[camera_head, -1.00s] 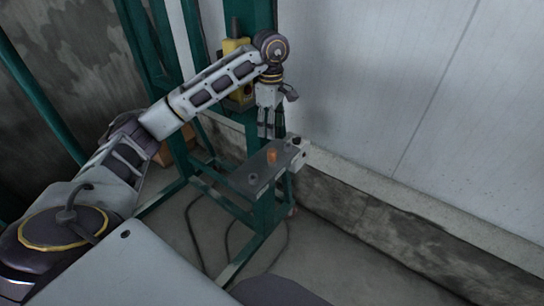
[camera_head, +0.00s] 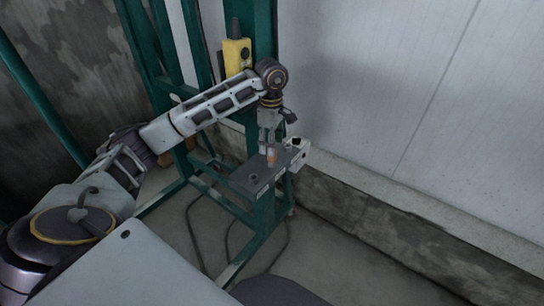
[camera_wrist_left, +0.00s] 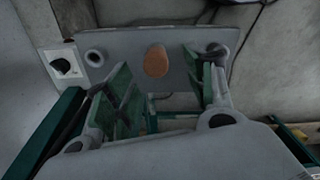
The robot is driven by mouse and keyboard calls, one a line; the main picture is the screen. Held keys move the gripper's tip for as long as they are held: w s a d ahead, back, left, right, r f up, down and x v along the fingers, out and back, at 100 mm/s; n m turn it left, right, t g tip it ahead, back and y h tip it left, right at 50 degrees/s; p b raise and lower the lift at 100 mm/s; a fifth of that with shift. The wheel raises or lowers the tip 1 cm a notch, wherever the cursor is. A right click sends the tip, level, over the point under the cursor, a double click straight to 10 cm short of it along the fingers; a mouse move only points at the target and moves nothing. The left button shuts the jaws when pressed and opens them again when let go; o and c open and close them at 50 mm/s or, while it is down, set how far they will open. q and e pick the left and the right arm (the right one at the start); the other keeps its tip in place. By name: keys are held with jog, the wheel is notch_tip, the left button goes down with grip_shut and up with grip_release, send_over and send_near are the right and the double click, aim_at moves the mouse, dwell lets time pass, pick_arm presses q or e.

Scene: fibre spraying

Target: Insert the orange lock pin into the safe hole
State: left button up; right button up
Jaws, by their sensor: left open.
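The orange lock pin (camera_head: 271,159) stands on the grey plate (camera_head: 245,181) of the green frame. In the left wrist view the pin (camera_wrist_left: 156,61) shows as an orange round top between two dark round holes. One hole (camera_wrist_left: 95,57) is on the left, near the switch box; the other (camera_wrist_left: 215,50) is on the right. My left gripper (camera_head: 268,148) points down, low over the plate at the pin. Its green-padded fingers (camera_wrist_left: 162,88) are spread, with the pin's top beyond the gap between them. I cannot tell whether they touch it. My right gripper is not in view.
A white switch box (camera_head: 300,150) with a black knob sits at the plate's right end. A yellow control box (camera_head: 237,55) hangs on the green post behind my arm. A pale wall stands at the right. Dark cables lie on the floor.

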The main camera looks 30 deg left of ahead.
aim_at(272, 158)
pick_arm(q)
jog(key=shift+f, duration=1.05)
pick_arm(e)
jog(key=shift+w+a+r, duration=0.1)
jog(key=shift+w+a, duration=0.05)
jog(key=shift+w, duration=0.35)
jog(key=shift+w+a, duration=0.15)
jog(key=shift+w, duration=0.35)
pick_arm(q)
jog(key=shift+w+f, duration=0.1)
jog(key=shift+f, duration=0.65)
notch_tip(272, 158, down, 3)
jog(key=shift+w+r+p, duration=0.15)
jog(key=shift+r+p, duration=0.05)
jog(key=shift+p, duration=0.3)
jog(key=shift+f, duration=0.5)
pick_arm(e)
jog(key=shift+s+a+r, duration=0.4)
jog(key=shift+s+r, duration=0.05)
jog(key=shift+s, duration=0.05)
